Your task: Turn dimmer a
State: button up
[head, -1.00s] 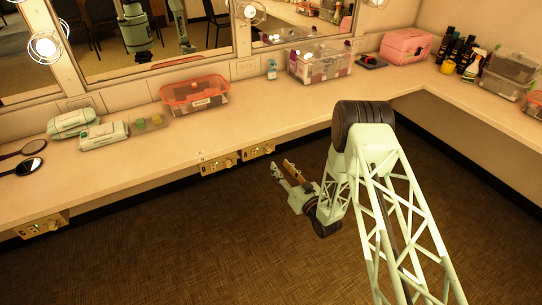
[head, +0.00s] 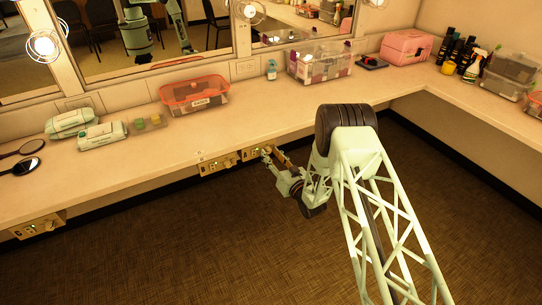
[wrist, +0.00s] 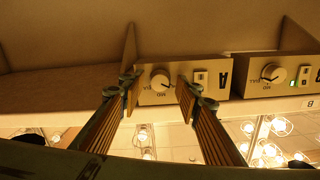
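Dimmer A's plate (wrist: 210,80) shows upside down in the wrist view, with the letter A, a small switch and a round pale knob (wrist: 160,80) with a dark pointer mark. In the head view the plate (head: 250,154) is on the counter's front edge, partly hidden by my gripper. My gripper (wrist: 158,84) is open, one finger on each side of the knob in the wrist view. Gaps show between the fingers and the knob; whether the tips reach its depth I cannot tell. My gripper (head: 275,156) also shows at the plate's right end in the head view.
A similar plate B (wrist: 275,75) with a knob and a lit green light is beside plate A. Another plate (head: 38,227) is at the far left. The counter (head: 300,118) overhangs open floor. Bins and bottles stand at the back of the counter.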

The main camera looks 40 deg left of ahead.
jog(key=shift+c, duration=0.2)
jog(key=c, duration=0.8)
jog(key=shift+f+m, duration=0.1)
jog(key=shift+m, duration=0.4)
jog(key=m+b, duration=0.1)
jog(key=m, duration=0.3)
jog(key=shift+m+b, duration=0.3)
jog(key=shift+b, duration=0.1)
jog(key=m+b, duration=0.1)
jog(key=m, duration=0.5)
jog(key=o, duration=0.8)
